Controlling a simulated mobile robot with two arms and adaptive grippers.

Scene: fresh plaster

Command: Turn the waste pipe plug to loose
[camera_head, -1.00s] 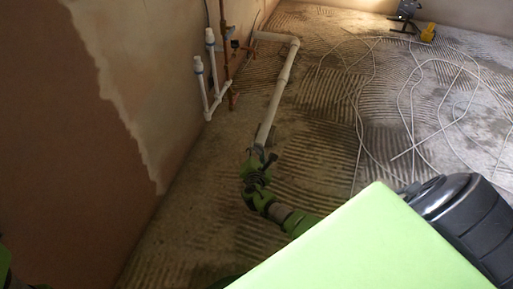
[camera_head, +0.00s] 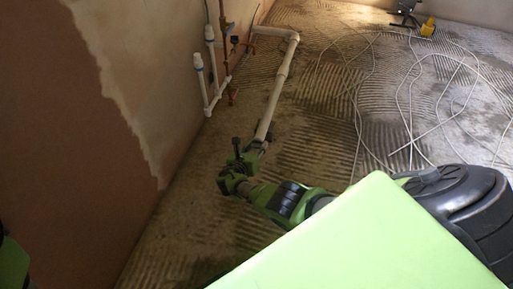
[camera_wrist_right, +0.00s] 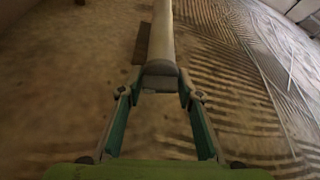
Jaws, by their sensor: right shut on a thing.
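The white waste pipe (camera_head: 277,93) runs along the floor from the wall corner towards me. Its near end, with the plug (camera_wrist_right: 160,69), is between the fingers of my right gripper (camera_head: 251,149). In the right wrist view the plug looks like a grey-white round end. The two fingers of the right gripper (camera_wrist_right: 158,88) close in on it from left and right. My right gripper is shut on the plug. In the head view the fingers hide most of the plug, and its turn angle cannot be read. My left gripper is not in view.
Upright white pipes (camera_head: 204,75) and a copper pipe (camera_head: 223,40) stand by the wall at left. Loose pale cable (camera_head: 408,105) lies on the ridged floor at right. A yellow object (camera_head: 428,27) stands far back. Open floor surrounds the pipe end.

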